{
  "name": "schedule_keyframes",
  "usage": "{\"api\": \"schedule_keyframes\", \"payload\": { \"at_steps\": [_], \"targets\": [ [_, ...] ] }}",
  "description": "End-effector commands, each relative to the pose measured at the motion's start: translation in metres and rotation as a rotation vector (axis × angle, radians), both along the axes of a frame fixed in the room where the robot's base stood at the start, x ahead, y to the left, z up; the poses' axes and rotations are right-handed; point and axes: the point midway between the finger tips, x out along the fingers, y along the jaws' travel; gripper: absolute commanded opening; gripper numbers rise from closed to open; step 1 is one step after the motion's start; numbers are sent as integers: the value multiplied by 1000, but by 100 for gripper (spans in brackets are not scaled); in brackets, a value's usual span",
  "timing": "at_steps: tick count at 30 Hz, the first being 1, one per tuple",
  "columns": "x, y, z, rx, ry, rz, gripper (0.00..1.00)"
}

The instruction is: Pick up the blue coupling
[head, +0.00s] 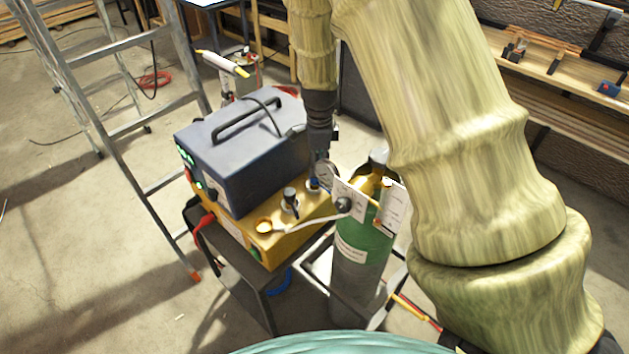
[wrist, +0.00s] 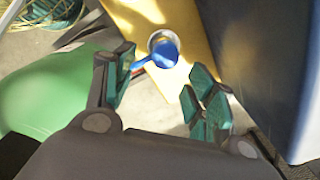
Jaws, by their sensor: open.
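The blue coupling (wrist: 166,53) sits in a round metal collar on the yellow surface in the wrist view, with a small blue arm sticking out to its left. In the head view the blue coupling (head: 313,185) shows small on top of the yellow box (head: 262,246), partly hidden just below my gripper. My gripper (wrist: 163,76) is open and empty, pointing down over it. In the wrist view the coupling appears between and slightly beyond the fingertips, with no contact visible. The gripper's fingers are hard to make out in the head view.
A dark blue machine (head: 235,150) with a handle stands close left of my gripper. A green gas cylinder (head: 362,245) with gauge and tags stands close right. A grey connector (head: 290,201) and a brass ring (head: 263,225) are on the yellow box. A ladder (head: 125,130) stands left.

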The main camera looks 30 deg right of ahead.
Motion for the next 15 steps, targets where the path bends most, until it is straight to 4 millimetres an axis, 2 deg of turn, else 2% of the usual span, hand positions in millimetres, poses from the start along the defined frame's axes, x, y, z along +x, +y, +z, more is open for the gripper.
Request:
{"api": "schedule_keyframes", "payload": {
  "at_steps": [5,15],
  "targets": [
    [3,3,-8,2,1,1,56],
    [8,7,-41,2,1,2,56]
  ]
}}
